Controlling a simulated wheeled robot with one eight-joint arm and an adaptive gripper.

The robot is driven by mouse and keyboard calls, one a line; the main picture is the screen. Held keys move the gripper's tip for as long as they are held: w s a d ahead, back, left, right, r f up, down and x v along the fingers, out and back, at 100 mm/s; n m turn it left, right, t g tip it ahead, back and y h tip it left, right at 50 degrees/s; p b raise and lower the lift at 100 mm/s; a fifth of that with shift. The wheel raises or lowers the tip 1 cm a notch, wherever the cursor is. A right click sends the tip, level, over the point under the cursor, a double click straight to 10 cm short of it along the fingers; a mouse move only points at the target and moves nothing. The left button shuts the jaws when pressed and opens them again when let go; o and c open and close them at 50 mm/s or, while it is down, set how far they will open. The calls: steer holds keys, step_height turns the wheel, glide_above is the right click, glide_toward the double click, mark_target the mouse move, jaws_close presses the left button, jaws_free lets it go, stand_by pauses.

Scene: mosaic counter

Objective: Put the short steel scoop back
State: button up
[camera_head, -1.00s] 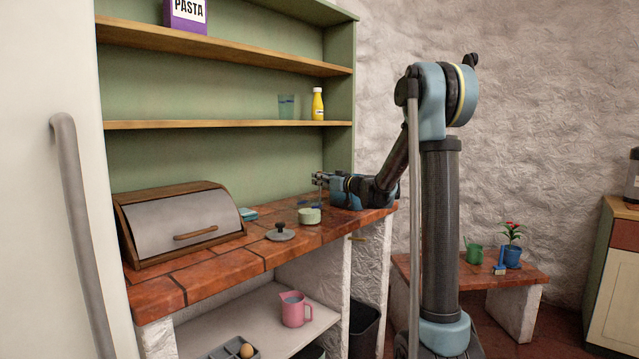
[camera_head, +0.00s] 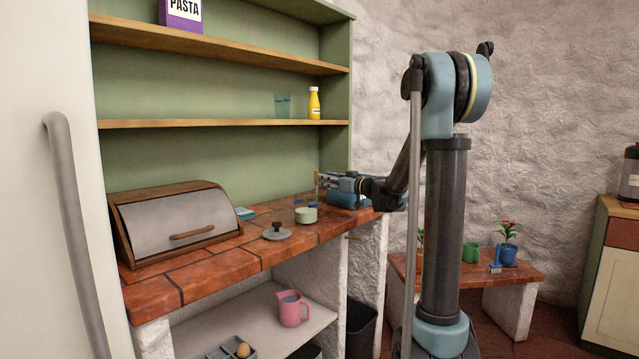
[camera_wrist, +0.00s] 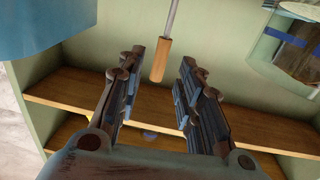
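A slim tool with a wooden handle (camera_wrist: 160,60) and a thin steel shaft (camera_wrist: 172,18) shows in the wrist view, in line with the gap between my fingers. Its working end is out of frame, so I cannot tell for sure that it is the short steel scoop. In the head view a small brown upright handle (camera_head: 317,178) shows at my gripper's tip. My gripper (camera_head: 325,179) is low over the far right end of the counter. In the wrist view my gripper (camera_wrist: 163,66) has its fingers apart, with no visible grip on the handle.
The tiled counter (camera_head: 215,270) holds a bread box (camera_head: 185,222), a grey lid (camera_head: 277,232) and a pale green pot (camera_head: 306,215). Shelves (camera_head: 230,124) rise behind, with a yellow bottle (camera_head: 314,103).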

steer(key=s+d+f+m+g+h, duration=0.15)
steer(key=s+f, duration=0.25)
steer(key=s, duration=0.5)
steer(key=s+d+f+g+h, duration=0.2)
steer(key=s+f+g, duration=0.15)
steer(key=s, duration=0.45)
steer(key=s+d+f+m+g+h, duration=0.1)
steer(key=s+d+f, duration=0.1)
steer(key=s+f, duration=0.5)
steer(key=s+d+f+m+g+h, duration=0.1)
steer(key=s+d+f+m+h, duration=0.1)
steer(key=s, duration=0.6)
steer(key=s+d+f+m+g+h, duration=0.1)
steer(key=s+d+f+m+h, duration=0.1)
steer(key=s+d+f+h, duration=0.2)
steer(key=s+d+f+m+g+h, duration=0.1)
steer(key=s+d+f+m+h, duration=0.2)
steer(key=s+d+f, duration=0.4)
steer(key=s+d, duration=0.2)
steer(key=s, duration=0.3)
steer(key=shift+d+g, duration=0.25)
steer(key=shift+g, duration=0.15)
steer(key=shift+w+f, duration=0.25)
steer(key=shift+w, duration=0.15)
